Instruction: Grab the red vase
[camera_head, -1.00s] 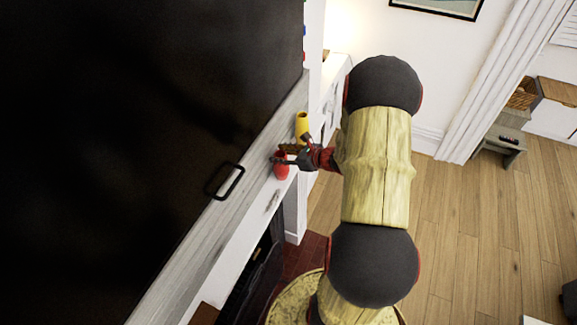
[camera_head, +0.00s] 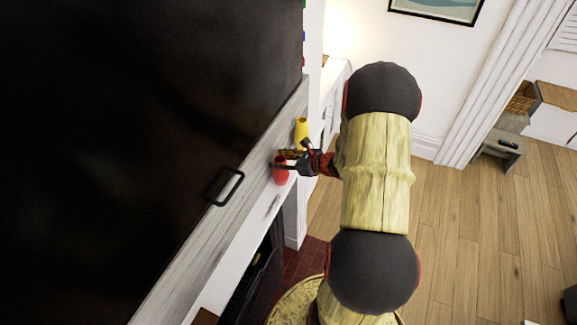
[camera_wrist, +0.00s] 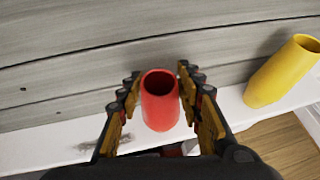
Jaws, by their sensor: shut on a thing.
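The red vase (camera_head: 281,172) is a small cylinder with an open top, at the white mantel shelf below the large black panel. In the wrist view the red vase (camera_wrist: 160,104) stands between the two fingers with its mouth toward the camera. My gripper (camera_head: 283,161) reaches in from the right and is shut on the vase, a finger on either side of it (camera_wrist: 160,85). The lower end of the vase is near the shelf; I cannot tell if it touches it.
A yellow vase (camera_head: 301,130) stands on the shelf just beyond the red one, and at the right in the wrist view (camera_wrist: 282,72). The grey plank wall (camera_wrist: 75,60) rises close behind. A black handle-shaped bracket (camera_head: 228,186) juts out nearby. Wooden floor (camera_head: 470,215) lies open to the right.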

